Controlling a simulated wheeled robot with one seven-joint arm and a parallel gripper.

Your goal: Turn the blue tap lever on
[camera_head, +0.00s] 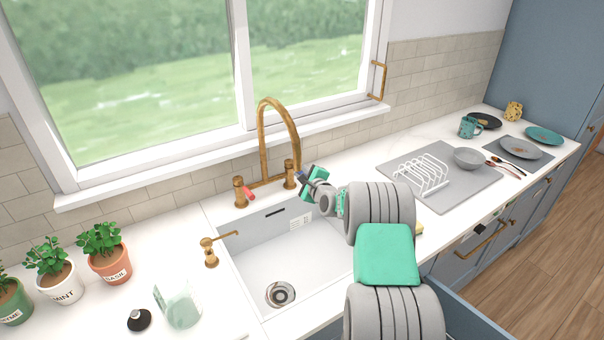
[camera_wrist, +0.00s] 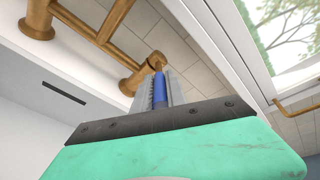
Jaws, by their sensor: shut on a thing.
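The brass bridge tap (camera_head: 265,140) stands behind the white sink, with a tall curved spout. Its right post (camera_head: 290,174) carries the blue lever, which shows in the wrist view (camera_wrist: 159,88) as a blue rod pointing out from the brass post. My gripper (camera_head: 301,178) is at that right post, and its fingers are shut on the blue lever. In the wrist view my gripper (camera_wrist: 160,92) has a grey ridged finger beside the lever. The red lever (camera_head: 250,196) is on the left post. Much of the blue lever is hidden by the fingers.
The sink basin (camera_head: 245,262) lies below my gripper. A brass soap dispenser (camera_head: 211,252) stands left of it. A glass jar (camera_head: 180,305) and potted herbs are further left. A white rack (camera_head: 422,174) stands on a grey mat at right. The window sill (camera_head: 200,169) runs behind the tap.

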